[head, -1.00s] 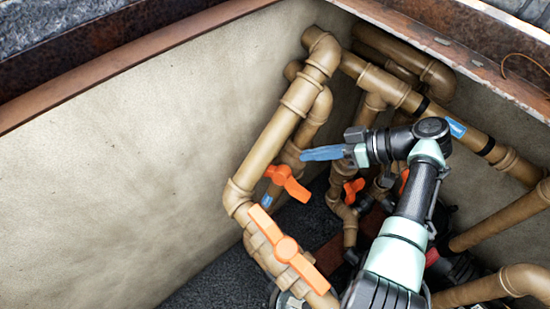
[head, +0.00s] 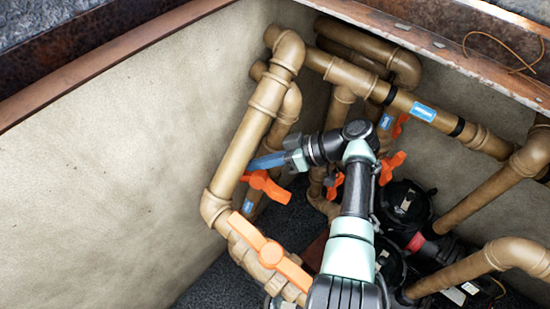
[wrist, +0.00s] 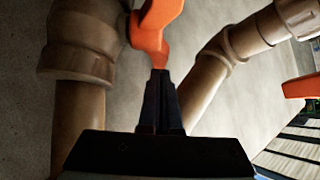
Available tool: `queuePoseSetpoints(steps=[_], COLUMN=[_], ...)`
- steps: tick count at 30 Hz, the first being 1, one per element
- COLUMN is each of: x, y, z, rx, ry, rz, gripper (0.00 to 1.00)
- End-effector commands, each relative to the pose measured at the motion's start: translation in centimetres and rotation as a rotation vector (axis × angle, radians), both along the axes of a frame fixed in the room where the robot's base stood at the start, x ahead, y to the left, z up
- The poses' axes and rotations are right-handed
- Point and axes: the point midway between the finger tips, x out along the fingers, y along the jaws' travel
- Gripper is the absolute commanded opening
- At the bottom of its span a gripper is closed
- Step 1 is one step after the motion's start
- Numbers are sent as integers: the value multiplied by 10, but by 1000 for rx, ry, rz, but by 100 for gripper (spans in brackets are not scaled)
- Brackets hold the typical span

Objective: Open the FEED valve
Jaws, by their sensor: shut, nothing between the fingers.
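Several orange valve handles sit on tan pipes; which one is FEED cannot be read. A small orange handle (head: 265,187) is on the left pipe run, with a blue label (head: 247,207) just below it. My gripper (head: 252,164) is shut and empty, its blue fingers just above that handle in the head view. In the wrist view, the dark closed fingertips (wrist: 160,75) point at an orange handle (wrist: 150,32); whether they touch it is unclear. A larger orange handle (head: 270,252) lies nearer on the same run. Two orange handles (head: 391,167) (head: 334,185) show beside my arm.
A thick tan pipe (head: 262,115) rises left of my gripper. A horizontal pipe (head: 350,74) with a blue label (head: 423,112) runs along the back. Black pump bodies (head: 405,203) stand at right. The beige wall (head: 110,190) leaves free room at left.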

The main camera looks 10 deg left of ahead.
Motion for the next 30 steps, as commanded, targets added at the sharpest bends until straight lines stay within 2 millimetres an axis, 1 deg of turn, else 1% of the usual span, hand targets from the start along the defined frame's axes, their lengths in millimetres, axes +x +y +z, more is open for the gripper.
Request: queuePoseSetpoints(steps=[1, 6, 19, 25, 30], x=[-1, 0, 0, -1, 0], y=[7, 20, 23, 33, 35], z=[-5, -12, -14, -22, -20], rx=[0, 0, 1, 2, 0], ry=[1, 0, -1, -1, -1], rz=[3, 1, 0, 2, 1], gripper=[0, 0, 0, 0, 0])
